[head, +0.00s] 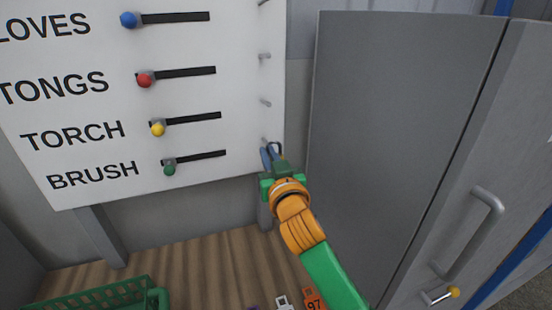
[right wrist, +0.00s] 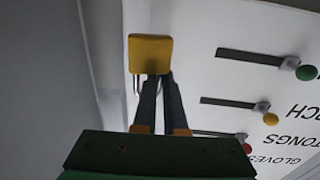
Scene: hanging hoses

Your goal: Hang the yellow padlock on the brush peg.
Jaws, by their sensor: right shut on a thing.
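My right gripper (head: 270,156) is at the lower right edge of the white board, by the bottom peg (head: 265,140) in the BRUSH row. In the right wrist view its two fingers (right wrist: 160,92) are shut on the yellow padlock (right wrist: 150,52), whose square body shows at the fingertips. A bit of silver metal shows beside the fingers under the body. In the head view the gripper hides the padlock's body. I cannot tell whether the padlock touches the peg. My left gripper is not in view.
The white board (head: 120,100) carries coloured knobs on slots and more pegs (head: 265,102) up its right side. A grey cabinet (head: 400,120) with a handle (head: 480,225) stands close at right. A green basket (head: 100,295), an orange tag marked 97 (head: 313,300) and a white item (head: 284,303) are below.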

